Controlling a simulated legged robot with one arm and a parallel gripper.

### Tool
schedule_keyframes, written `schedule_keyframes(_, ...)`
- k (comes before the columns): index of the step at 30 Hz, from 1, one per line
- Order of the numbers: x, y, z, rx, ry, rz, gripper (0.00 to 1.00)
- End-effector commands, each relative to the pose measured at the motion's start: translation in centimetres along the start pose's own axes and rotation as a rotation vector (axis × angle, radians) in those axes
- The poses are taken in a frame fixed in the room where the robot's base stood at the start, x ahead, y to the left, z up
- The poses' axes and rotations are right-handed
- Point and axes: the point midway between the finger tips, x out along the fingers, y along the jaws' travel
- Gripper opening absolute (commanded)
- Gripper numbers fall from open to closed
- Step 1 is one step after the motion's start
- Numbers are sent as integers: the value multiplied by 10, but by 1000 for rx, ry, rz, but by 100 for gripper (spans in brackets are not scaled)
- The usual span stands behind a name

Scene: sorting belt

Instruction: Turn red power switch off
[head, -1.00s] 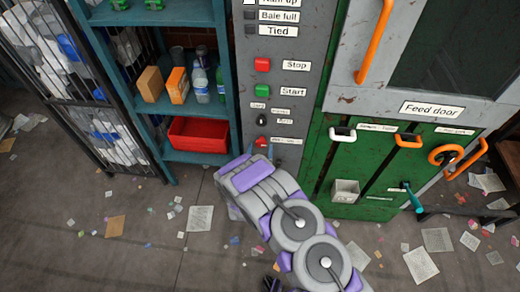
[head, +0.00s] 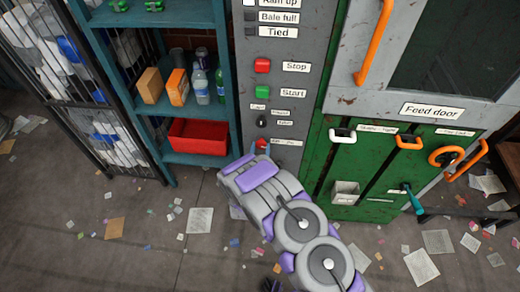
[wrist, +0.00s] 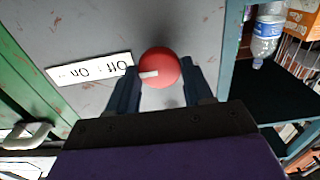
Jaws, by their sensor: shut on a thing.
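The red power switch (wrist: 160,68) is a round red knob with a pale pointer mark, on the grey control panel (head: 283,185). In the wrist view its pointer mark faces left, toward the white "Off / On" label (wrist: 90,69). My gripper (wrist: 160,84) has one dark finger on each side of the knob and is shut on it. In the head view only a bit of the red switch (head: 262,143) shows above the end of my arm, and the fingers are mostly hidden.
A red Stop button (head: 263,66) and a green Start button (head: 265,96) sit above on the panel, with a small black selector (head: 261,121) below them. A teal shelf (head: 195,157) stands close on the left. The green machine front (head: 345,180) with handles is on the right.

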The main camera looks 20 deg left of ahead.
Motion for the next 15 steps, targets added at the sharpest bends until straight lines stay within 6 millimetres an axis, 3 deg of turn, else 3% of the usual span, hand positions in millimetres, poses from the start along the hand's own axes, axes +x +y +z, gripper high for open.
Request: schedule_keyframes(15,0,-2,-1,-132,0,-2,20)
